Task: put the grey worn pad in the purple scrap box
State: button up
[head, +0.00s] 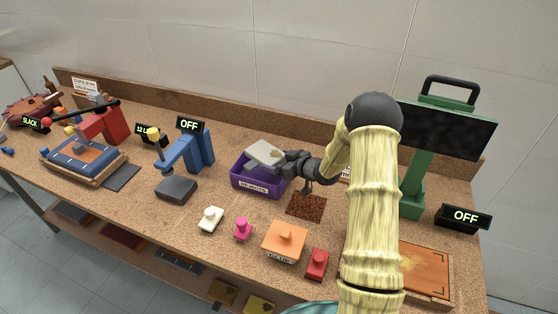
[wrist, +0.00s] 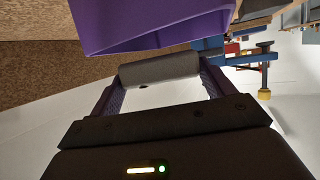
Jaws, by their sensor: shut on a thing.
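The purple scrap box (head: 243,183), labelled "REJECTS", stands open on the bench in the middle of the head view. It also shows at the top of the wrist view (wrist: 150,25). The grey worn pad (head: 264,152) is pale with a yellowish mark and is tilted above the box opening. My gripper (head: 284,160) is shut on the pad from the right side. In the wrist view the grey pad (wrist: 158,68) spans the space between my two fingers, close to the box wall. Most of the inside of the box is hidden by the pad and gripper.
A blue press (head: 198,150) with an OFF sign stands left of the box. A white knobbed block (head: 210,218), a pink piece (head: 242,229), an orange block (head: 285,241) and a red block (head: 317,263) lie in front. A green stand (head: 417,180) rises at right.

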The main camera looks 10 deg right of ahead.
jog(key=shift+f+b, duration=0.3)
jog(key=shift+f, duration=0.25)
jog(key=o, duration=0.9)
jog(key=shift+r+p, duration=0.3)
jog(key=shift+r, duration=0.3)
jog(key=b+v, duration=0.2)
jog(key=v, duration=1)
